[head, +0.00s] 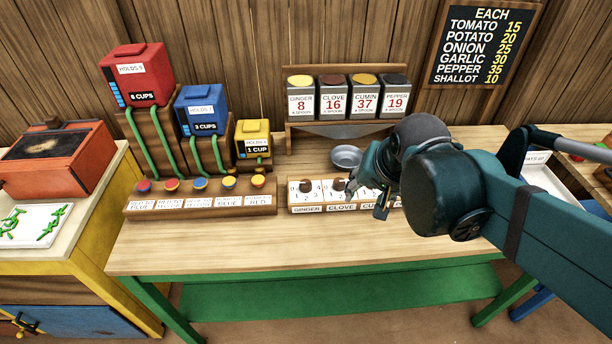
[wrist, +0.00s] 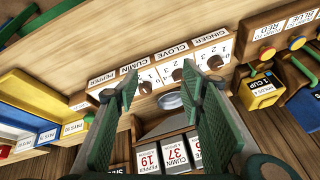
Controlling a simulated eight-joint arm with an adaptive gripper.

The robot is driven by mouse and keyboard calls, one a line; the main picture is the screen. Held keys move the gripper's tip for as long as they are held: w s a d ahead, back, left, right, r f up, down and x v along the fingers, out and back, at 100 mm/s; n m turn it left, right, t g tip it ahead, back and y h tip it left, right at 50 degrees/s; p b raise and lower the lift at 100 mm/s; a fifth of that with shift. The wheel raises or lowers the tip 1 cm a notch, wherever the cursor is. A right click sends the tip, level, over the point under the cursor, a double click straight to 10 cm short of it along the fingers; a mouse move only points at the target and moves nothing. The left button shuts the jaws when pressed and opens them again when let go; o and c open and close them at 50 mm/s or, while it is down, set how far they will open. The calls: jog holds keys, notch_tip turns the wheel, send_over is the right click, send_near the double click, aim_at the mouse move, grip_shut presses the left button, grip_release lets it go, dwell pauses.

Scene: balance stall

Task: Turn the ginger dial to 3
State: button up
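The ginger dial (head: 306,186) is a small brown knob on a white numbered plate, at the left end of the dial row in the head view. In the wrist view the ginger dial (wrist: 215,62) shows just right of the right finger. I cannot read which number it points to. My gripper (head: 368,202) is over the clove and cumin part of the row, to the right of the ginger dial. In the wrist view my gripper (wrist: 161,82) is open with wide-apart fingers, nothing between them held.
The clove dial (head: 339,184) sits beside the ginger dial. A metal bowl (head: 346,156) stands behind the row, below the spice canisters (head: 333,97). A button panel (head: 200,204) is to the left. The table front (head: 300,250) is clear.

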jog(key=w+a+r+m+g+p, duration=0.1)
jog(key=w+a+m+g+p, duration=0.1)
jog(key=w+a+m+p, duration=0.45)
jog(key=m+g+p, duration=0.2)
jog(key=m+p, duration=0.2)
jog(key=p, duration=0.3)
send_near(306, 183)
jog(key=shift+d+f, duration=0.15)
jog(key=shift+d, duration=0.1)
jog(key=shift+w+a+f+m+g, duration=0.25)
jog(key=shift+a+f+m+g, duration=0.1)
jog(key=shift+f+m, duration=0.1)
jog(key=shift+w+f, duration=0.15)
jog(key=shift+f, duration=1.8)
jog(key=shift+w+f, duration=0.15)
jog(key=shift+f, duration=1.75)
jog(key=shift+c, duration=0.7)
jog(key=c, duration=0.7)
